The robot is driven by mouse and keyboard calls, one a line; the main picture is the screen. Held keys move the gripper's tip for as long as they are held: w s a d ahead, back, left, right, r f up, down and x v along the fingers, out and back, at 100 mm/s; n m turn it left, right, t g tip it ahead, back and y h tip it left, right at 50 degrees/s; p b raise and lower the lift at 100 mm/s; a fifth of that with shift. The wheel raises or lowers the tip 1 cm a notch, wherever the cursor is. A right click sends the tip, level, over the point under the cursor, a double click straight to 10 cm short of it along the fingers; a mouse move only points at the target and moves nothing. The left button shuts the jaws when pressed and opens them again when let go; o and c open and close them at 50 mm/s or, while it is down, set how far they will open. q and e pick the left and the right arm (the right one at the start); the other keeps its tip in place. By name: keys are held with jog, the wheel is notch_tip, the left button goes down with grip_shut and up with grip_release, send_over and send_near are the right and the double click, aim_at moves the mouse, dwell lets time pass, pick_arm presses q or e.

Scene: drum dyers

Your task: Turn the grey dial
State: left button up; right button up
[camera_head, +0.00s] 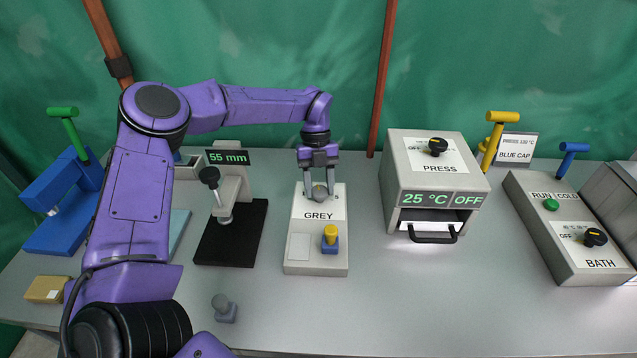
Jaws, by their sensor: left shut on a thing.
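The grey dial (318,190) sits on the upper part of a white box labelled GREY (301,227). My left gripper (319,190) points straight down over it, with its two fingers closed around the dial. The fingers cover much of the dial, so its pointer and scale are mostly hidden. My right gripper is not in view.
The PRESS box (468,178), reading 25 °C and OFF, stands right of the GREY box. The BATH box (560,235) is further right. A small grey knobbed piece (224,308) stands in front. The front middle is clear.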

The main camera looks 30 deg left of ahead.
pick_arm(q)
jog(key=m+y+p, duration=0.1)
jog(key=m, duration=0.2)
jog(key=m+y, duration=0.1)
jog(key=m, duration=0.1)
jog(key=shift+w+d+r+m+g+p, duration=0.1)
jog(key=shift+d+r+m+g+p, duration=0.05)
jog(key=shift+m+g+p, duration=0.25)
jog(key=m+y+p, duration=0.2)
jog(key=m, duration=0.3)
jog(key=shift+d, duration=0.15)
jog(key=m+y+p, duration=0.1)
jog(key=m, duration=0.2)
jog(key=m+y+p, duration=0.1)
jog(key=m, duration=0.1)
jog(key=shift+d+m+t, duration=0.15)
jog(key=shift+m+t, duration=0.25)
jog(key=shift+m+t+y+p, duration=0.55)
jog(key=shift+m+p, duration=0.35)
jog(key=shift+m, duration=1.3)
jog(key=o, duration=1)
